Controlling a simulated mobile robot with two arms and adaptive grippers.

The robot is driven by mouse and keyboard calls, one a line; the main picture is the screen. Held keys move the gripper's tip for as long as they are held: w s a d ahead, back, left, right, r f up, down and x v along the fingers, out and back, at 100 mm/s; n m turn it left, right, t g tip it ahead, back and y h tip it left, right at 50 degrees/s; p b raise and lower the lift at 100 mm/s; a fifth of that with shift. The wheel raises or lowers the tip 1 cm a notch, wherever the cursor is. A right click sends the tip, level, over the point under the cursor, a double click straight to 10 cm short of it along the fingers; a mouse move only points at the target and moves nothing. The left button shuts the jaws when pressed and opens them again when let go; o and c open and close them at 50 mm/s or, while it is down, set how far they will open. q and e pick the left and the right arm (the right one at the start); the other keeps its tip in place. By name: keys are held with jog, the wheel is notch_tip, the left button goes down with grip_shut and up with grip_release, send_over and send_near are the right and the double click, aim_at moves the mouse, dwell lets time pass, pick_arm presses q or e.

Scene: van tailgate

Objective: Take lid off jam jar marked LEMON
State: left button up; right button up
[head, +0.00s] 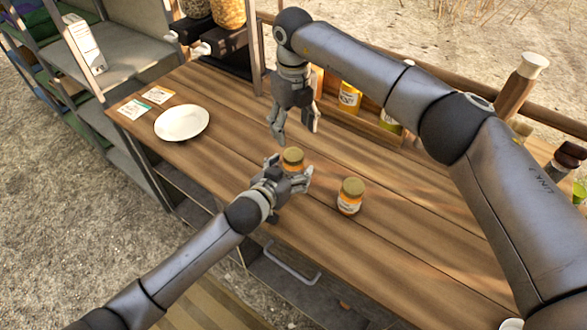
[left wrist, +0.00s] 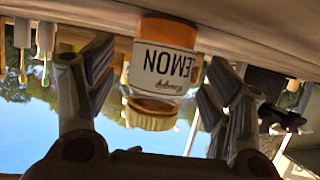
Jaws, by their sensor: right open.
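The jam jar marked LEMON (head: 293,160) stands upright on the wooden counter, with its gold lid on. In the left wrist view the jar (left wrist: 160,70) appears upside down, with its LEMON label facing that camera. My left gripper (head: 289,184) is around the jar from the near side, a finger on each side. Its fingers (left wrist: 157,85) look apart, with a narrow gap beside the jar. My right gripper (head: 296,132) is open and empty, pointing down, just above and behind the lid.
A second gold-lidded jar (head: 350,196) stands to the right; its label is unreadable. Bottles (head: 349,98) stand in a rack along the back.

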aim_at(293, 154)
pick_arm(q)
grip_shut()
pick_arm(e)
jog(key=m, duration=0.6)
jog(key=shift+m, duration=0.4)
jog(key=m, duration=0.6)
jog(key=shift+r, duration=0.1)
jog(key=m, duration=0.6)
jog(key=shift+m, duration=0.4)
jog(key=m, duration=0.7)
jog(key=shift+f+m, duration=0.3)
jog(key=shift+f, duration=0.05)
notch_tip(293, 154, down, 7)
jog(key=shift+f, duration=0.15)
